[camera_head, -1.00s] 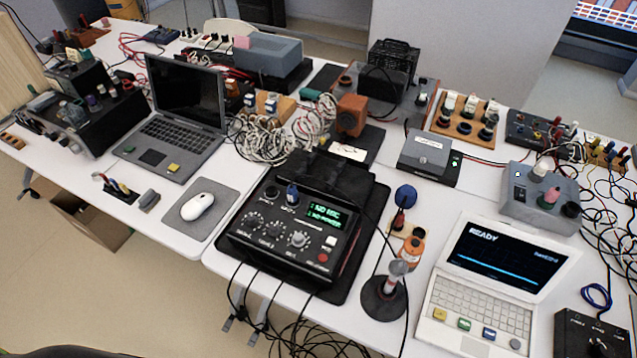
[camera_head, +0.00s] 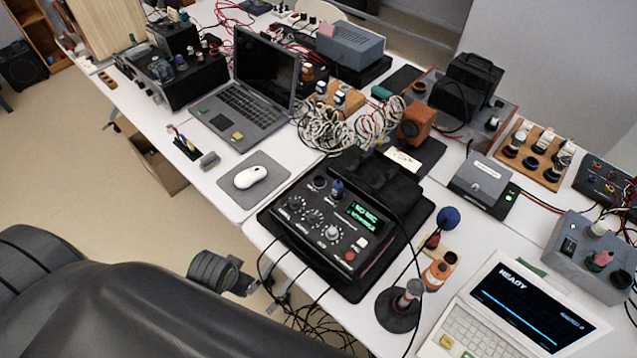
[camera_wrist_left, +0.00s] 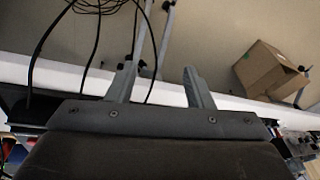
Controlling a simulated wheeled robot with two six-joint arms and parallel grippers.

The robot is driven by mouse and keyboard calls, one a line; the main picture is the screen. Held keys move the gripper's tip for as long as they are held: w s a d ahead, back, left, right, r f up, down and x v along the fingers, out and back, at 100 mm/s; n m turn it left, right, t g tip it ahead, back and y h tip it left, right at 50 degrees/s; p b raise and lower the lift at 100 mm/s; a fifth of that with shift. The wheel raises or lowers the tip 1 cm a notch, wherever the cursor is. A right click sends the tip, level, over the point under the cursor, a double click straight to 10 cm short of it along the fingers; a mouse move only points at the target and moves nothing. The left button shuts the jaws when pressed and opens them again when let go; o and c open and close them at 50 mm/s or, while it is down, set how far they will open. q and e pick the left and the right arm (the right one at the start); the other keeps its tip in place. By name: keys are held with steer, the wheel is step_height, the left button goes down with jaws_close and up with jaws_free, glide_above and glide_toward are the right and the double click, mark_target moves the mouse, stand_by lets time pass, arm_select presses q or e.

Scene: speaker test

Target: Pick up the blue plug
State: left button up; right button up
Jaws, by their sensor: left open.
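The blue plug (camera_head: 337,188) stands upright in the top left part of the black test device (camera_head: 306,259), beside a black knob, in the head view. It is not visible in the left wrist view. My left arm comes in from the lower left of the head view, and its wrist end is in front of the table's front edge, apart from the plug. In the left wrist view my left gripper (camera_wrist_left: 160,82) is open, with nothing between its fingers. My right gripper is not in view.
A blue ball on a stand (camera_head: 449,217) is right of the device. A white mouse (camera_head: 250,177) on a grey pad and a laptop (camera_head: 250,100) lie to the left. Black cables hang off the front edge. A cardboard box (camera_wrist_left: 268,70) is on the floor.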

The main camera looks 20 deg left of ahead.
arm_select(q)
steer(key=w+d+r+m, duration=0.2)
steer(key=w+r+m, duration=0.1)
steer(key=w+r, duration=0.3)
step_height(320, 180, up, 14)
steer(key=m+g+h, duration=0.1)
steer(key=m+g, duration=0.2)
steer(key=m, duration=1.5)
glide_above(338, 182)
steer(key=f+b, duration=0.3)
steer(key=f, duration=0.1)
steer(key=f+b, duration=0.2)
steer(key=f, duration=0.1)
steer(key=shift+s+d+f+b, duration=0.1)
steer(key=shift+s+d+b, duration=0.1)
steer(key=shift+s+b, duration=0.15)
step_height(338, 182, down, 4)
steer(key=shift+r+p, duration=0.25)
steer(key=shift+p, duration=0.4)
steer(key=shift+w+f+p, duration=0.15)
steer(key=shift+f+p, duration=0.15)
steer(key=shift+f, duration=0.75)
steer(key=shift+w+a+f, duration=0.15)
steer(key=shift+f, duration=1.9)
steer(key=shift+c, duration=0.5)
